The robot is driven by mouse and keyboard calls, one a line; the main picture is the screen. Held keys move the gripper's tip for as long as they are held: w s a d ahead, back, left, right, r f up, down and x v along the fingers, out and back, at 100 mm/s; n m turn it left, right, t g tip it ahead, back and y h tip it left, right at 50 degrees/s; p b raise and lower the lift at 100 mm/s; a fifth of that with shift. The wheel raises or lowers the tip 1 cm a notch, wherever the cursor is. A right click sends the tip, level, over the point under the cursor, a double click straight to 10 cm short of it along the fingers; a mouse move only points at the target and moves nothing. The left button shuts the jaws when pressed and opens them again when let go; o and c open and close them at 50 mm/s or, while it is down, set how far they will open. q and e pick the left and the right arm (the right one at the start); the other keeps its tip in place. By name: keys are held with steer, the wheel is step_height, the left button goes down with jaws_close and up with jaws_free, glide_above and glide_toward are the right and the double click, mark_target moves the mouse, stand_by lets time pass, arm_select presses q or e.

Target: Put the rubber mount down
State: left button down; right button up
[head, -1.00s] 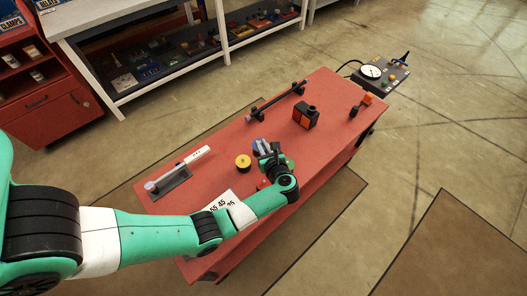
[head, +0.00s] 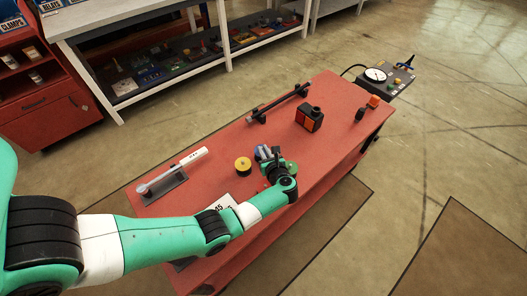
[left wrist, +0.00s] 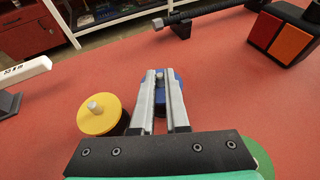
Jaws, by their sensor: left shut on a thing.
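My left gripper (head: 263,152) reaches over the middle of the red table. Its jaws (left wrist: 158,80) are shut on a blue part with a metal stud, which I take to be the rubber mount (left wrist: 179,82). The fingers cover much of it, and I cannot tell if it touches the table. A similar mount with a yellow top (head: 243,163), black body and metal stud stands upright on the table; it shows left of the fingers in the left wrist view (left wrist: 98,114). A green round part (left wrist: 258,157) is partly hidden behind the gripper body. My right gripper is out of view.
A white-handled tool (head: 180,166) lies on a dark stand at left. A black bar on supports (head: 278,103) and an orange-and-black block (head: 309,117) stand toward the back. A gauge box (head: 388,80) is beyond the far right end. Red tabletop (head: 335,150) is clear to the right.

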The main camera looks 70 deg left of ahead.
arm_select(q)
steer(key=c, duration=0.9)
jaws_free()
steer(key=shift+f, duration=0.15)
steer(key=shift+r+p, duration=0.3)
steer(key=p+v, duration=0.4)
steer(key=v, duration=0.8)
